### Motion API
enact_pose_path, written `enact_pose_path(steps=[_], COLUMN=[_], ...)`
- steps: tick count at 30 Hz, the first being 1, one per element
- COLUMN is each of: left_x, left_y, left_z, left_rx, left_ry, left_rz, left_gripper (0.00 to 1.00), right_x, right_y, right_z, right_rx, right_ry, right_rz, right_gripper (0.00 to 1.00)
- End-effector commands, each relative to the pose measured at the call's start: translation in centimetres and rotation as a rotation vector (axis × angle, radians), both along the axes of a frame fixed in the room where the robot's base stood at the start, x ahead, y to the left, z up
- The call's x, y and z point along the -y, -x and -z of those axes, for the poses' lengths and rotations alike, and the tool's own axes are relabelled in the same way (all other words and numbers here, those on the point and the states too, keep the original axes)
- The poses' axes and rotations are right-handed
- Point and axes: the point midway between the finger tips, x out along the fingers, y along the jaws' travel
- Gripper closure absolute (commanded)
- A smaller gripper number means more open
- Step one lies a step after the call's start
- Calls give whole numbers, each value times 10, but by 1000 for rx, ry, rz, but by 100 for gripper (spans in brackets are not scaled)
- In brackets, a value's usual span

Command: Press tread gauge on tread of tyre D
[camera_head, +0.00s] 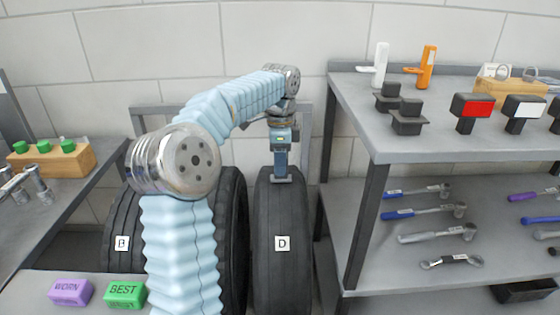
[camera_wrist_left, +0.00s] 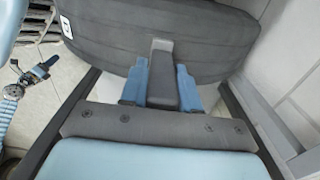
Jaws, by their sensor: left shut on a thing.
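Tyre D (camera_head: 283,275) stands upright on its tread, marked by a white D label facing me. My left gripper (camera_head: 281,172) is over the top of tyre D, pointing down. In the left wrist view, its blue fingers (camera_wrist_left: 162,88) are shut on a grey block-shaped tread gauge (camera_wrist_left: 162,62). The gauge's far end overlaps the dark tread of tyre D (camera_wrist_left: 215,48) in that view. I cannot tell for sure whether it touches. What looks like my right gripper (camera_wrist_left: 40,68) shows small at the left of the wrist view; its jaws are unclear.
Tyre B (camera_head: 122,220) stands left of tyre D, partly hidden by my left arm. A grey shelf unit (camera_head: 375,145) with tools stands close on the right. A purple WORN block (camera_head: 70,292) and a green BEST block (camera_head: 125,294) lie at front left.

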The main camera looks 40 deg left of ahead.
Motion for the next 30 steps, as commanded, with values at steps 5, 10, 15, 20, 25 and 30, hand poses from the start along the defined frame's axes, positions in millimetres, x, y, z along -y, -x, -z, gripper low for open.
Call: enact_pose_path(steps=[5, 10, 15, 20, 25, 30], left_x=[0, 0, 0, 0, 0, 0], left_y=[0, 0, 0, 0, 0, 0], left_z=[2, 5, 7, 10, 12, 12], left_rx=[0, 0, 0, 0, 0, -1], left_ry=[0, 0, 0, 0, 0, 1], left_rz=[0, 0, 0, 0, 0, 0], left_gripper=[100, 100, 100, 100, 100, 100], right_x=[0, 0, 0, 0, 0, 0], right_y=[0, 0, 0, 0, 0, 0], right_z=[2, 3, 5, 6, 7, 7], right_rx=[0, 0, 0, 0, 0, 0], right_ry=[0, 0, 0, 0, 0, 0], right_rz=[0, 0, 0, 0, 0, 0], right_gripper=[57, 57, 57, 57, 57, 57])
